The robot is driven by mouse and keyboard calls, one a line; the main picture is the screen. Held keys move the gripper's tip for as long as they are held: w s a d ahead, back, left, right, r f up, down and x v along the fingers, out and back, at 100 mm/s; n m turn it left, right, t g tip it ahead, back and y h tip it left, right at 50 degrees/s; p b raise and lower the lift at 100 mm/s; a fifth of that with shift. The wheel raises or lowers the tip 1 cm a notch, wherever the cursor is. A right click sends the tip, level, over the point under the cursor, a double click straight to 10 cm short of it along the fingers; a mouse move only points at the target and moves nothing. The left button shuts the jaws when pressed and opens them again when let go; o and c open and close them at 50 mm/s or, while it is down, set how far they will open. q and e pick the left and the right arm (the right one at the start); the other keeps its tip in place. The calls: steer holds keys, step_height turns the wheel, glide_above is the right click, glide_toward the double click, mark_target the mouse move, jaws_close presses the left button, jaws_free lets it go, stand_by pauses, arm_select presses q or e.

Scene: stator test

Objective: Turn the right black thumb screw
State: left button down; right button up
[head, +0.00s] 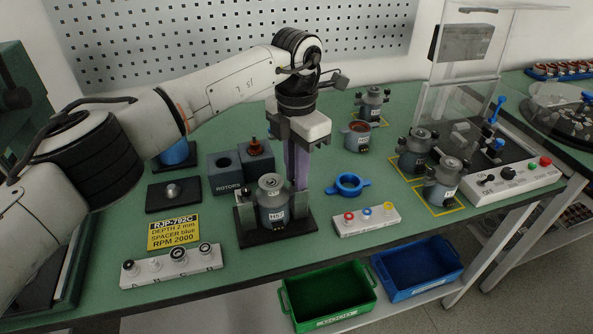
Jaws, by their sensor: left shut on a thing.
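A grey motor (271,205) with a label stands upright in a black fixture (246,236) on the green bench. A black thumb screw (243,197) shows on the fixture's left side. My left gripper (298,183) comes down from above at the fixture's right side, beside the motor. Its fingers are shut on the right black thumb screw, which they mostly hide. My right gripper is not in view.
Dark rotor blocks (225,172) stand just behind the fixture. A blue ring (347,185) and a white strip with coloured rings (366,220) lie to the right. A yellow sign (173,231) and a white strip with knobs (172,267) lie front left. Green (329,325) and blue (417,293) bins sit below the bench edge.

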arm_select(q)
steer(key=n, duration=0.5)
steer(key=shift+n, duration=0.3)
steer(key=n, duration=0.5)
stand_by(0.4)
steer(key=c, duration=1.7)
jaws_free()
steer(key=shift+a, duration=0.1)
